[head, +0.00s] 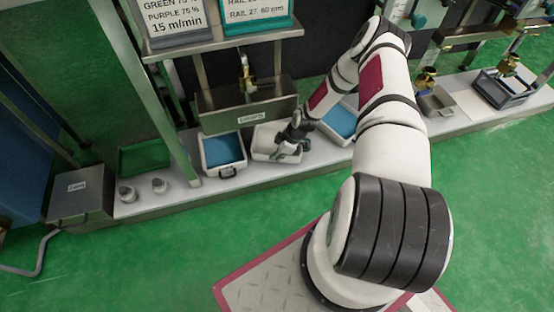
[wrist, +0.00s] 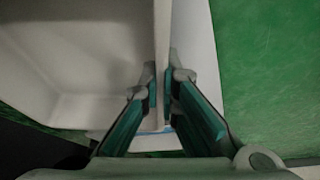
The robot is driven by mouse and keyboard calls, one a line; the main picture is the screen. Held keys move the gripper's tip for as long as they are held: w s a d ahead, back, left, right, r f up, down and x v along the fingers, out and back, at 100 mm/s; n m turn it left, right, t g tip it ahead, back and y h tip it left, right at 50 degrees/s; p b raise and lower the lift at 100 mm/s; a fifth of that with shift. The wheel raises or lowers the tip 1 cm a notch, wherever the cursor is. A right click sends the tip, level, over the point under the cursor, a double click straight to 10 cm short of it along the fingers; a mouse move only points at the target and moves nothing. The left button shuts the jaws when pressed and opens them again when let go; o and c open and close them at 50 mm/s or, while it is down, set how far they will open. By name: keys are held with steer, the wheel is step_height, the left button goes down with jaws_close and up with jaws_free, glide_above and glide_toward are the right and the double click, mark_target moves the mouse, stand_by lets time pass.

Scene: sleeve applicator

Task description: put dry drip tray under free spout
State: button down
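A white tray (head: 264,140) with a bare, empty inside stands on the bench in the head view. Its pale wall and floor fill the left of the wrist view (wrist: 80,60). My gripper (wrist: 160,82) has one finger on each side of a tray wall, both pads close against it. In the head view my gripper (head: 290,150) is at the tray's right front corner. Brass spouts show at the left (head: 245,82), right of centre (head: 426,78) and far right (head: 508,64). The left one is above a labelled metal box.
A white tray with blue inside (head: 222,150) stands left of the empty tray; another blue one (head: 342,120) is partly behind my arm. A small metal container (head: 437,102) and a dark frame-like tray (head: 503,90) sit below the right spouts.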

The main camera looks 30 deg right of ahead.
steer(key=shift+f, duration=0.7)
steer(key=shift+r, duration=0.1)
steer(key=c, duration=1.8)
jaws_free()
steer(key=p+v, duration=0.4)
steer(key=v, duration=0.8)
steer(key=shift+s, duration=0.1)
